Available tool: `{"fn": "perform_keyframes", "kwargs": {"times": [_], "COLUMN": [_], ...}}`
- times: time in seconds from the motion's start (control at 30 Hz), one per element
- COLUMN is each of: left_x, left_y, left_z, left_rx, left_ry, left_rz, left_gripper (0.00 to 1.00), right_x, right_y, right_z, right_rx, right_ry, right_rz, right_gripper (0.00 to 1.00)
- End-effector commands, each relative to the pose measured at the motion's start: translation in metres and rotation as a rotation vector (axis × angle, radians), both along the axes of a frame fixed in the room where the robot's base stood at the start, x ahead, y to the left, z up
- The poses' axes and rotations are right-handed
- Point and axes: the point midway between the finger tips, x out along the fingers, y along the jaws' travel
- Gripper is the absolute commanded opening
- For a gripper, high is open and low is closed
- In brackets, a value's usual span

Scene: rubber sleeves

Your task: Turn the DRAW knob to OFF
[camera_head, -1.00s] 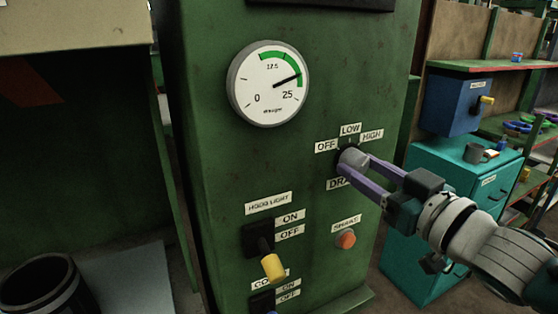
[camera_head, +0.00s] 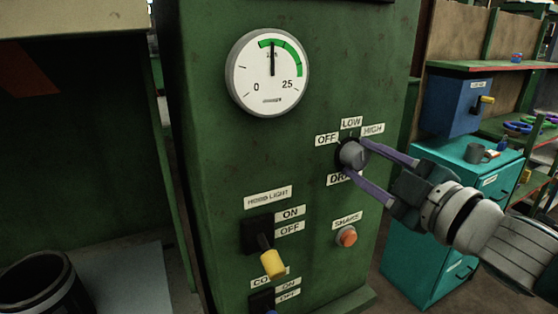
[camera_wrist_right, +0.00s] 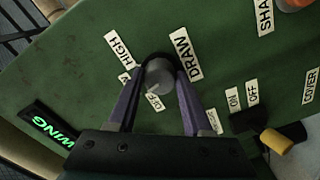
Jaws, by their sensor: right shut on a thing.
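The grey DRAW knob (camera_head: 351,155) is on the green panel (camera_head: 330,100), with OFF, LOW and HIGH labels above it and a DRAW label below, partly covered by my finger. My right gripper (camera_head: 357,158) is shut on the knob, one purple finger on each side. The wrist view shows the knob (camera_wrist_right: 160,76) between both fingertips, with the OFF label (camera_wrist_right: 154,101) beneath it, between the fingers. I cannot tell for sure which label the knob points to. The dial gauge (camera_head: 267,73) has its needle straight up. My left gripper is not in view.
Below are the hood light switch with a yellow lever (camera_head: 272,263), the red SHAKE button (camera_head: 346,237) and a COVER switch (camera_head: 262,300). A black bin (camera_head: 42,285) stands at lower left. A teal cabinet (camera_head: 425,245) and shelves are at right.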

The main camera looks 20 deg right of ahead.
Motion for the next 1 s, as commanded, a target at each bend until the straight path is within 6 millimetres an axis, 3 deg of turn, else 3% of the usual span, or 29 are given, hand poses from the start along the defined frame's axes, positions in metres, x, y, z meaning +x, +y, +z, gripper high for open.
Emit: {"fn": "perform_keyframes", "kwargs": {"times": [0.5,1.0], "left_x": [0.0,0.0], "left_y": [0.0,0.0], "left_z": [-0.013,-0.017], "left_rx": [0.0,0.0], "left_ry": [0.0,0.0], "left_rz": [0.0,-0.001], "left_gripper": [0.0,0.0], "right_x": [0.0,0.0], "right_y": [-0.001,-0.002], "right_z": [-0.001,0.0], "right_rx": [-0.428,-0.585], "right_ry": [-0.03,-0.041], "right_rz": [-0.003,-0.003], "right_gripper": [0.0,0.0]}}
